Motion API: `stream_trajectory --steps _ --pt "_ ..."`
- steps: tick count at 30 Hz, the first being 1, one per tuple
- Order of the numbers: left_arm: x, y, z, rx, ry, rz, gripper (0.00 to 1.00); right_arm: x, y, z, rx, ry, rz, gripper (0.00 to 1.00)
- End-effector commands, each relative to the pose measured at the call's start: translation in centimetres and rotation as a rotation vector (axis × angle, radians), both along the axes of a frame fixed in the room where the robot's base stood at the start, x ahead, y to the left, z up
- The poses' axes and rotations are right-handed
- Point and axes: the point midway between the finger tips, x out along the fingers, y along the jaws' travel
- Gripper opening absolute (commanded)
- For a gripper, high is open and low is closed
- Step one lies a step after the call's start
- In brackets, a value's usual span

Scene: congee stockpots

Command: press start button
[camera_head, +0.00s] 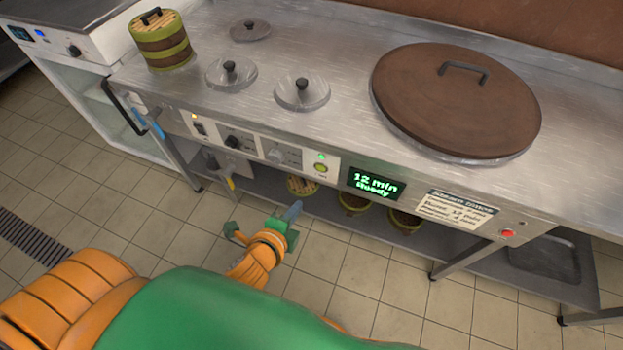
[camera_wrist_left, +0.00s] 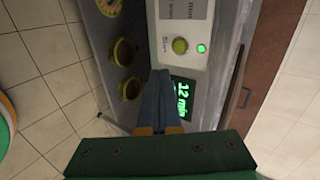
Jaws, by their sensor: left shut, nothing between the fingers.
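The start button is a round yellow-green button (camera_head: 320,168) on the front panel of the steel counter, with a lit green lamp just above it in the head view. In the left wrist view the button (camera_wrist_left: 180,46) is ahead of the fingers, with the green lamp (camera_wrist_left: 201,48) to its right. My left gripper (camera_head: 293,212) is shut and empty, in front of the panel and below and left of the button, apart from it. The blue fingers (camera_wrist_left: 160,100) are together in the left wrist view. My right gripper is not in view.
A green display (camera_head: 375,184) reading "12 min" is right of the button. A label (camera_head: 457,214) and a red button (camera_head: 508,233) are farther right. Knobs (camera_head: 232,141) are to the left. A large brown lid (camera_head: 440,110) covers the counter's right. Baskets (camera_head: 353,202) stand on the lower shelf.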

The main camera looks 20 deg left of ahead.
Motion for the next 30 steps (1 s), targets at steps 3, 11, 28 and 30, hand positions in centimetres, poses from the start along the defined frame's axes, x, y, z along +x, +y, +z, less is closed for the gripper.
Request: stream_trajectory --steps 3,11,28,30 --pt "0.4 -0.1 1.5 0.033 -0.043 -0.020 0.00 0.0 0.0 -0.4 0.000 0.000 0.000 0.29" --pt "0.4 -0.1 1.8 0.035 -0.047 -0.021 0.00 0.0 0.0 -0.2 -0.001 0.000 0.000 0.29" --pt "9.0 -0.4 -3.5 0.033 -0.048 -0.020 0.00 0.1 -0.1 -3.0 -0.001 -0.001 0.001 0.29" --pt "10.2 -0.5 -3.4 0.032 -0.048 -0.019 0.00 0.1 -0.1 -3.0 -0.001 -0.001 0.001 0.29"
